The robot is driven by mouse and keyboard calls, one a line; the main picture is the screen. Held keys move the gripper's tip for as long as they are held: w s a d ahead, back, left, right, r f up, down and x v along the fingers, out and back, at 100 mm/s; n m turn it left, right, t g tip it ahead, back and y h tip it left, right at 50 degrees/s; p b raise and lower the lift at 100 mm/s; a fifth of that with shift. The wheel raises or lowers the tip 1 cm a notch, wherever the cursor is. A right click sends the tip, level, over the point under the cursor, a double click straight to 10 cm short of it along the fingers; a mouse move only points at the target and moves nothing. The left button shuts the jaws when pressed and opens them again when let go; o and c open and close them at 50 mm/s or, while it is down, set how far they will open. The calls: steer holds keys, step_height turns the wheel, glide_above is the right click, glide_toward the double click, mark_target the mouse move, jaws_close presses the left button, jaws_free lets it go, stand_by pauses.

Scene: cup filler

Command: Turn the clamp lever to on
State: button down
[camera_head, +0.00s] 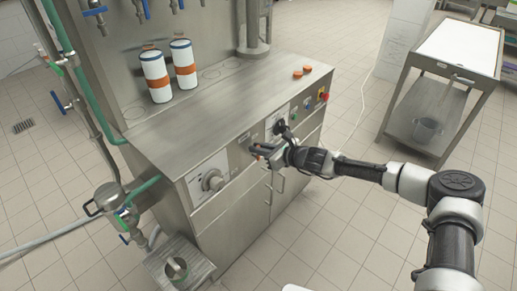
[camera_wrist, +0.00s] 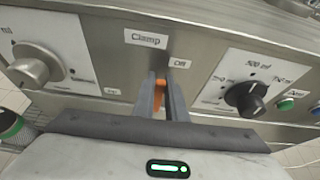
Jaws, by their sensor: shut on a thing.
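The clamp lever (camera_wrist: 160,91) is a small orange piece on the steel front panel, below the label "Clamp" (camera_wrist: 146,38). The "Off" label (camera_wrist: 180,63) is just right of the lever's upper end, and a smaller, hard-to-read label (camera_wrist: 112,91) is to its left. My gripper (camera_wrist: 161,100) is shut on the lever, whose sides the fingers partly hide. In the head view my gripper (camera_head: 262,151) reaches the machine's front panel from the right; the lever is mostly hidden there.
A silver knob (camera_wrist: 35,66) is left of the lever. A black dial (camera_wrist: 245,97) and a green button (camera_wrist: 286,104) are to its right. Two white-and-orange canisters (camera_head: 156,76) (camera_head: 183,63) stand on the steel counter (camera_head: 215,105). A cart (camera_head: 462,48) stands at the right.

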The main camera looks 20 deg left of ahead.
steer(key=s+n+t+b, duration=0.1)
steer(key=n+b, duration=0.1)
steer(key=b, duration=0.2)
steer(key=s+a+f+n+t+b, duration=0.1)
steer(key=n+t+b, duration=0.1)
steer(key=b, duration=0.2)
steer(key=s+f+n+t+b, duration=0.1)
steer(key=n+b, duration=0.1)
steer(key=b, duration=0.2)
steer(key=shift+s+a+f+n+t+h+b, duration=0.2)
steer(key=shift+n+t+h+b, duration=0.1)
steer(key=shift+n+h+b, duration=0.1)
steer(key=n+b, duration=0.1)
steer(key=b, duration=0.1)
steer(key=f+n+t+b, duration=0.1)
steer(key=b, duration=0.1)
steer(key=shift+s+a+f+n, duration=0.1)
steer(key=shift+s+a+n, duration=0.05)
steer(key=shift+s+n, duration=0.25)
steer(key=n+t+b, duration=0.1)
steer(key=n+b, duration=0.1)
steer(key=f+n+t+y+b, duration=0.1)
steer(key=b, duration=0.1)
steer(key=shift+f+n+b, duration=0.1)
steer(key=shift+n+b, duration=0.25)
steer(key=shift+n, duration=0.05)
steer(key=c, duration=1.8)
jaws_free()
steer(key=shift+s, duration=0.15)
